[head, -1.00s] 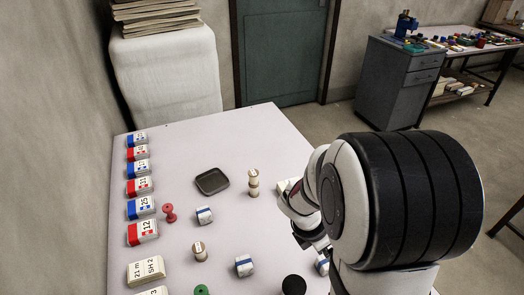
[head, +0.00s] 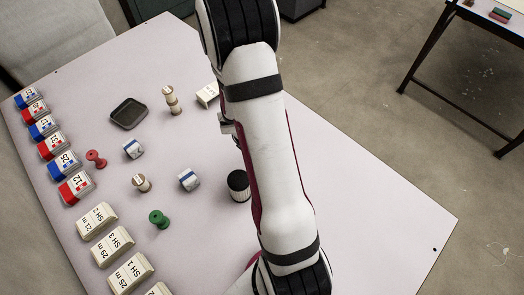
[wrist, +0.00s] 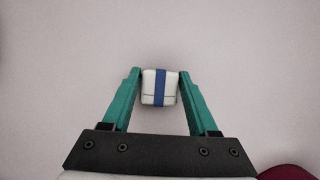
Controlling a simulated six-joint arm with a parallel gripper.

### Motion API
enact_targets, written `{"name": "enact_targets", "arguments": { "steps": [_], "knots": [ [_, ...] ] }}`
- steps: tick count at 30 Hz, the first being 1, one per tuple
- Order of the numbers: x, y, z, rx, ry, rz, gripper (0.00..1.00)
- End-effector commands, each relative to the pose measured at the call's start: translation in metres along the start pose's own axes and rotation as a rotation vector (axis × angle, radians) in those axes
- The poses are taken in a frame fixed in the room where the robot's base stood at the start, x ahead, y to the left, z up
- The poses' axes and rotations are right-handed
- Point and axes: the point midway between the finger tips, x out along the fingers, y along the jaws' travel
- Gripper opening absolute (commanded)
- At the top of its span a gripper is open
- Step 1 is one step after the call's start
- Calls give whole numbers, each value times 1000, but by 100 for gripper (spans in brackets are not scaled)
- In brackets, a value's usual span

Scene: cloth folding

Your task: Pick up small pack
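In the wrist view, a small white pack (wrist: 159,87) with a blue band lies between the two teal fingers of my gripper (wrist: 160,73). The fingertips are close along its left and right sides, and I cannot tell if they press on it. In the head view, my arm hides this pack and the fingers. Two more small white packs with blue bands stand in the open on the table: one near the dark tray (head: 133,148) and one nearer the arm (head: 188,180).
The pale table (head: 370,225) is bare right of my arm. Left of it are a dark tray (head: 128,114), red spool (head: 96,159), green spool (head: 159,219), wooden spools (head: 142,183), a black-topped cylinder (head: 238,186) and a row of labelled blocks (head: 70,187).

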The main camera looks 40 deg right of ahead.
Motion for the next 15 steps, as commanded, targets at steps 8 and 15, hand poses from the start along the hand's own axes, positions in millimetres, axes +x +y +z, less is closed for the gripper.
{"name": "enact_targets", "arguments": {
  "steps": [8,15],
  "knots": [
    [0,0,0,0,0,0,7],
    [0,0,0,0,-1,0,0]
  ]
}}
